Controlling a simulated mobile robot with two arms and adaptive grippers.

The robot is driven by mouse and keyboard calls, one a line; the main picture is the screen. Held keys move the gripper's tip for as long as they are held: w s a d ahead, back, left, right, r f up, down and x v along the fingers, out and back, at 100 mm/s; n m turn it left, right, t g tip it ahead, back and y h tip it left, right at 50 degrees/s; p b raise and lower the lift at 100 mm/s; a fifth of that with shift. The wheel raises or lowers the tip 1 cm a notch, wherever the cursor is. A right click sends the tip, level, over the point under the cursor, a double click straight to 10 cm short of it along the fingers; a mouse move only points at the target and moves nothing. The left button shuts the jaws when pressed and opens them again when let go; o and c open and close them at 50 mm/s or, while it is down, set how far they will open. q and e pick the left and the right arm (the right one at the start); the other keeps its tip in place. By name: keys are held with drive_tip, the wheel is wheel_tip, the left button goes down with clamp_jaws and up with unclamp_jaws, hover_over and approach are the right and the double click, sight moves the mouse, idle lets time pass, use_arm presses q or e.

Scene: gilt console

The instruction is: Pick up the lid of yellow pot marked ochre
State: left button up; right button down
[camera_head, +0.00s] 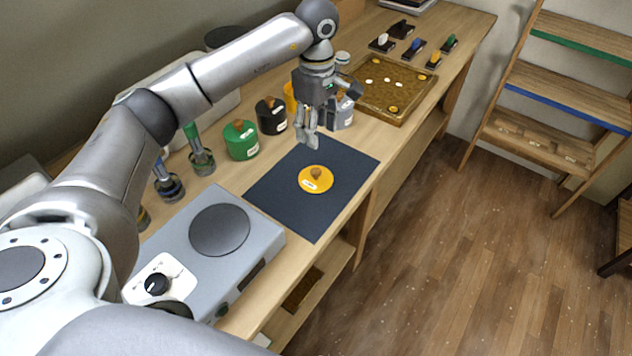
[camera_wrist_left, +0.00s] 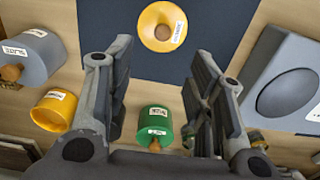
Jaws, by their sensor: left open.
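The yellow lid (camera_head: 315,182), with a round wooden knob and a small white label, lies on the dark mat (camera_head: 275,196); the label is too small to read. It also shows near the top of the left wrist view (camera_wrist_left: 150,38). The yellow pot (camera_head: 289,97) stands behind my left gripper in the head view, mostly hidden; it shows at the left of the left wrist view (camera_wrist_left: 54,112). My left gripper (camera_head: 309,142) is open and empty, pointing down above the mat's far edge, apart from the lid. My right gripper is not in view.
A green pot (camera_head: 241,142), a black pot (camera_head: 270,118) and a grey pot (camera_head: 341,114) stand behind the mat. A grey hotplate (camera_head: 262,243) is at the near left, and a wooden tray (camera_head: 413,81) at the far right. The mat around the lid is clear.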

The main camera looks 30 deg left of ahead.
use_arm(q)
wheel_tip(320, 180, down, 2)
drive_tip(key=b, duration=0.1)
hover_over(316, 170)
drive_tip(key=f, duration=0.5)
drive_tip(key=shift+w+f+p, duration=0.2)
drive_tip(key=shift+f+p, duration=0.1)
drive_tip(key=shift+f, duration=0.1)
drive_tip(key=f, duration=0.1)
drive_tip(key=f+p, duration=0.1)
drive_tip(key=f, duration=0.1)
drive_tip(key=f+p, duration=0.1)
drive_tip(key=shift+s+f, duration=0.3)
drive_tip(key=shift+f, duration=0.45)
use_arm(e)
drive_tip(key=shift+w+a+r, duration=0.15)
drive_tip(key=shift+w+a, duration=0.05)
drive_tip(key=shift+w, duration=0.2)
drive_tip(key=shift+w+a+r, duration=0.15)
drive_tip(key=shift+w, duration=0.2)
use_arm(q)
drive_tip(key=shift+c, duration=0.5)
drive_tip(key=c, duration=0.9)
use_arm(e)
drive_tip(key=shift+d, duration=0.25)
